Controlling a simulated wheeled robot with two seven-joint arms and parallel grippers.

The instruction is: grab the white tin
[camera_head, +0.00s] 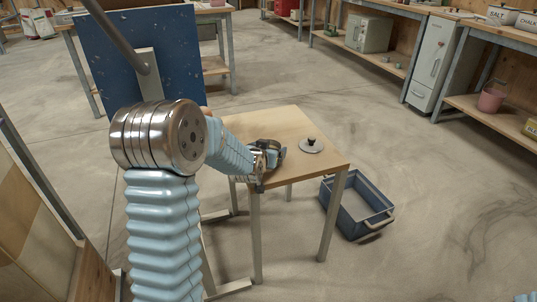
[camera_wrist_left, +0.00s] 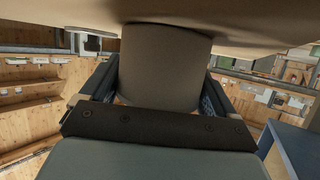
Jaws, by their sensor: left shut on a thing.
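My left gripper (camera_head: 272,152) is low over the small wooden table (camera_head: 265,122), seen from behind along my arm. In the left wrist view a plain grey-brown, shaded cylinder, apparently the white tin (camera_wrist_left: 165,65), stands between the two fingers of my left gripper (camera_wrist_left: 160,90). The fingers are shut on its sides. One end of the tin meets a pale surface along the top of that picture. In the head view the tin cannot be made out behind my gripper and wrist. My right gripper is not in view.
A round pale lid with a black knob (camera_head: 311,146) lies on the table, right of my left gripper. A blue crate (camera_head: 348,222) stands on the floor at the table's right. A dark blue panel (camera_head: 110,65) rises behind my arm. Open floor lies beyond.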

